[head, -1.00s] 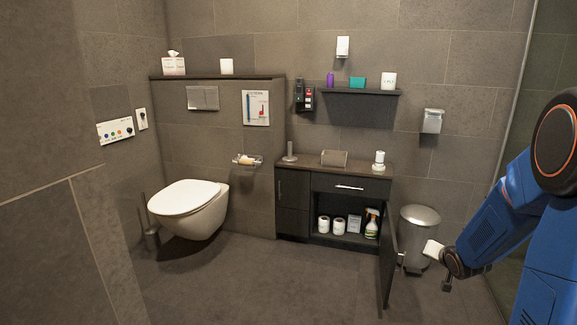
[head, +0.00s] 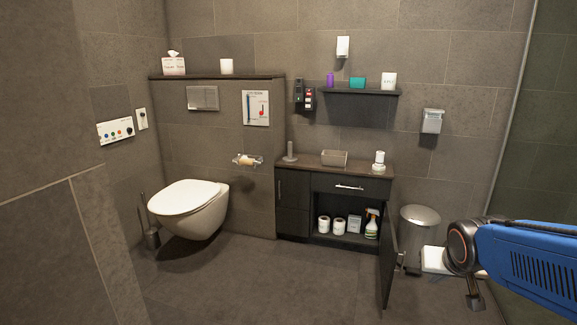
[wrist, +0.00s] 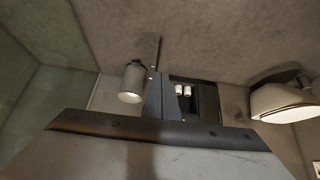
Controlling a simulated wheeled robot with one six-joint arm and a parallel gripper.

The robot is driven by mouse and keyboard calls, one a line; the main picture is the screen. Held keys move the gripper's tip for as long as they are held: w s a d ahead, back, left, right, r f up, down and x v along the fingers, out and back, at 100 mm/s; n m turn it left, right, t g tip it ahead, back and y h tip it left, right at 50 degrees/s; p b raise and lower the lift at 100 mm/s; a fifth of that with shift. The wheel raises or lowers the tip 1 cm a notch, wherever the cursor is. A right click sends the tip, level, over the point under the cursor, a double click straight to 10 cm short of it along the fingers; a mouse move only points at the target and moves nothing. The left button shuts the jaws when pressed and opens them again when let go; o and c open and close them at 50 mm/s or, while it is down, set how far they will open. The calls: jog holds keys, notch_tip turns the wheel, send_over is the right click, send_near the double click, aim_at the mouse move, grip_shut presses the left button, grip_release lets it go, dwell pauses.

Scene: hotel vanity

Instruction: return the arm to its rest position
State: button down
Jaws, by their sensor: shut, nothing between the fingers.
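My gripper (head: 434,260) is at the lower right of the head view, a pale end piece beyond the dark round wrist joint of my blue arm. It is shut and empty, hanging in the air, touching nothing that I can see. Its fingertips are too small and partly hidden to make out. In the head view it overlaps the lower part of the grey pedal bin (head: 420,220). In the wrist view a broad pale surface with a dark edge, likely part of my gripper, fills the bottom.
The black vanity cabinet (head: 293,205) has its door (head: 389,255) swung open, left of my gripper. Paper rolls and a spray bottle (head: 372,224) stand inside. The toilet (head: 190,205) is farther left. A glass panel (head: 540,130) stands at right. The floor (head: 250,285) in front is clear.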

jog(key=s+a+n+g+y, duration=0.1)
jog(key=s+a, duration=0.2)
jog(key=s, duration=0.5)
jog(key=s+a+r+n+g+y, duration=0.1)
jog(key=s+a, duration=0.3)
jog(key=s, duration=0.4)
jog(key=shift+s+n, duration=0.2)
jog(key=shift+n, duration=0.3)
